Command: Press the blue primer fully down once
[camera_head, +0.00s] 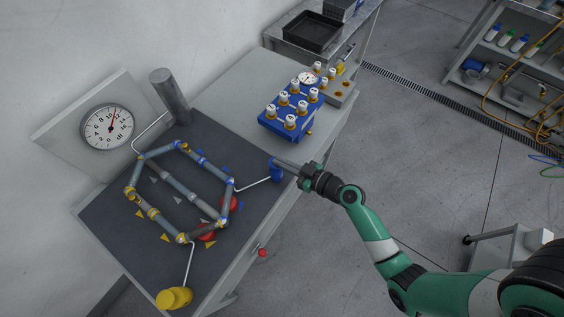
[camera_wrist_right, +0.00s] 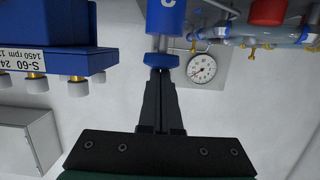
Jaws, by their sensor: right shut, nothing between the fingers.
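The blue primer (camera_head: 277,172) stands at the right edge of the dark board, at the end of a thin bent pipe. In the right wrist view, the blue primer (camera_wrist_right: 166,18) is at top centre, with a grey stem and a blue collar (camera_wrist_right: 161,61) at one end. My right gripper (camera_head: 280,162) is shut and empty, its fingertips at the top of the primer. In the right wrist view, the closed fingertips (camera_wrist_right: 160,74) overlap the collar; I cannot tell whether they touch it. My left gripper is out of view.
A pipe loop with red valves (camera_head: 206,232) lies on the dark board (camera_head: 105,235). A yellow primer (camera_head: 174,298) is at the front. A gauge (camera_head: 107,126) stands behind. A blue block (camera_head: 267,121) with several white-topped fittings stands on the grey bench, right of the board.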

